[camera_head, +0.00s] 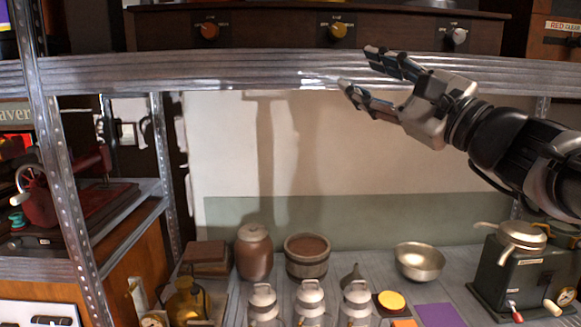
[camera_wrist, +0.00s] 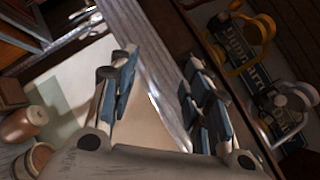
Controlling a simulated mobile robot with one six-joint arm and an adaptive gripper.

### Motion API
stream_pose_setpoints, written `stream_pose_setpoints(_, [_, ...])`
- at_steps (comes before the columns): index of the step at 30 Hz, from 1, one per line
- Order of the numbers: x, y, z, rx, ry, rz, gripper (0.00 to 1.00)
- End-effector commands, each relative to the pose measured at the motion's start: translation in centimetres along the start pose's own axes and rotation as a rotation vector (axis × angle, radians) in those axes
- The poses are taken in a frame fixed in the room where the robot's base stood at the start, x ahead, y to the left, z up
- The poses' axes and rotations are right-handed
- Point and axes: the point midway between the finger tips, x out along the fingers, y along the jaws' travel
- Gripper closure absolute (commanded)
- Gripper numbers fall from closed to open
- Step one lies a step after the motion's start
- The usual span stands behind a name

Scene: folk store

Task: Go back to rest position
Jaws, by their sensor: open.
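My gripper (camera_head: 358,72) is in the upper right of the head view, reaching in from the right with its fingers pointing left. Its fingers are spread apart and nothing is between them. It is raised well above the lower shelf, in front of the metal edge of the upper shelf. In the wrist view my gripper (camera_wrist: 160,95) also shows open and empty, with the shelf edge (camera_wrist: 150,60) running behind and between the fingers.
The lower shelf holds a brown jar (camera_head: 254,254), a wooden bucket (camera_head: 307,262), a metal bowl (camera_head: 419,262), several milk cans (camera_head: 309,300) and a dark green machine (camera_head: 525,275). A wooden box with knobs (camera_head: 270,30) stands on the upper shelf. Between the shelves is free room.

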Motion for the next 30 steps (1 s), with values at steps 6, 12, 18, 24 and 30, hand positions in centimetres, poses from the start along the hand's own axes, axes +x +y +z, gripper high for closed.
stream_pose_setpoints(6, [-4.3,16.4,-0.1,-0.307,0.111,0.478,0.56])
stream_pose_setpoints(12, [-13.8,28.3,-2.0,-0.655,0.132,0.936,0.56])
stream_pose_setpoints(18, [-25.7,34.9,-5.3,-1.046,0.068,1.379,0.56])
stream_pose_setpoints(24, [-33.4,36.1,-8.1,-1.336,-0.025,1.668,0.56])
stream_pose_setpoints(30, [-35.4,36.0,-9.0,-1.427,-0.057,1.754,0.56])
